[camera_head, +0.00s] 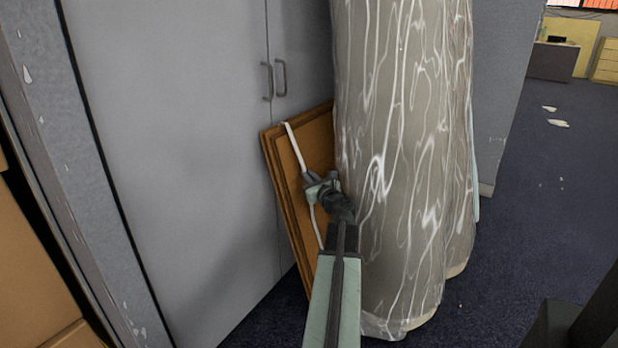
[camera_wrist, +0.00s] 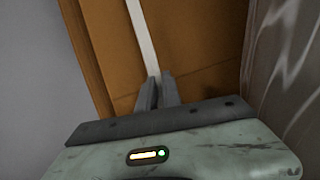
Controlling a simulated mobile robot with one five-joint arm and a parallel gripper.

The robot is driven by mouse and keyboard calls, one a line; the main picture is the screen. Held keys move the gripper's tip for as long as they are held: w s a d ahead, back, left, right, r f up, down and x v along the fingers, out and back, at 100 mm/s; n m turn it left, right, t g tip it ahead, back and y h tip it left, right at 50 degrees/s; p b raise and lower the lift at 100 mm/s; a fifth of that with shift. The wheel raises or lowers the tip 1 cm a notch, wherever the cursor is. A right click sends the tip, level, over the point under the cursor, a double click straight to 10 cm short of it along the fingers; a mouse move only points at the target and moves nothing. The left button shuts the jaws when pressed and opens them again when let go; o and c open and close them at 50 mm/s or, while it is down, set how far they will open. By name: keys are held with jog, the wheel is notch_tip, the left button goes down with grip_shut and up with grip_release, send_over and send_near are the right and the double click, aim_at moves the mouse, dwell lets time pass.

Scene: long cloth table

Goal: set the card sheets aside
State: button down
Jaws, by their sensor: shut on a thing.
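The card sheets (camera_head: 290,175) are a stack of brown flat sheets leaning, tilted, against the grey cabinet. A white strap (camera_head: 295,148) runs down over their front face. My gripper (camera_head: 314,183) is in front of the sheets and shut on the strap. In the wrist view the strap (camera_wrist: 141,35) runs down between the fingertips (camera_wrist: 159,82), with the brown sheets (camera_wrist: 195,45) behind. The right part of the sheets is hidden behind the wrapped roll in the head view, and my arm covers their lower part.
A tall roll in clear plastic wrap (camera_head: 400,170) stands close on the right of the sheets. The grey double-door cabinet (camera_head: 180,150) with two handles is behind and to the left. Brown boxes (camera_head: 30,270) are at the far left. Dark carpet (camera_head: 550,190) is open at the right.

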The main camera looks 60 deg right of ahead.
aim_at(309, 165)
dwell(0.8)
jog(key=d, duration=0.4)
jog(key=shift+d, duration=0.4)
jog(key=c, duration=1.8)
grip_release()
jog(key=shift+a, duration=0.1)
jog(key=v, duration=0.8)
